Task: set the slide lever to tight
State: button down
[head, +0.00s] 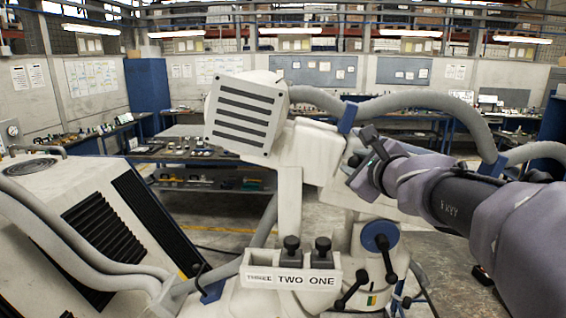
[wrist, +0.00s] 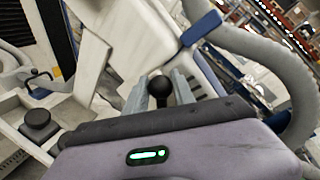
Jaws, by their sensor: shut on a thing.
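My gripper (wrist: 160,85) is shut on a black ball knob (wrist: 160,88), with one grey finger on each side of it. I take this knob to be the end of the slide lever; its shaft and any tight marking are hidden. In the head view, my gripper (head: 364,155) reaches in from the right against the upper side of the pale machine arm (head: 318,150). The knob itself is hard to make out there among the dark fingers.
Black levers (head: 384,258) on a blue hub stand below my gripper. Two black knobs (head: 291,247) rise behind a plate (head: 290,278) reading THREE TWO ONE. Thick grey hoses (head: 430,101) loop close above my wrist. A vented white cabinet (head: 70,225) stands left.

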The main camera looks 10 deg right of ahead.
jog(key=shift+w+a+f+n+h+b, duration=0.2)
jog(key=shift+a+f+n+h+b, duration=0.15)
jog(key=shift+a+f+n, duration=0.4)
jog(key=shift+d+r, duration=0.1)
jog(key=c, duration=1.3)
grip_release()
jog(key=shift+o, duration=1.2)
jog(key=shift+w, duration=0.1)
jog(key=p+v, duration=0.3)
jog(key=v, duration=1.4)
jog(key=shift+r+p, duration=0.3)
jog(key=shift+r, duration=0.15)
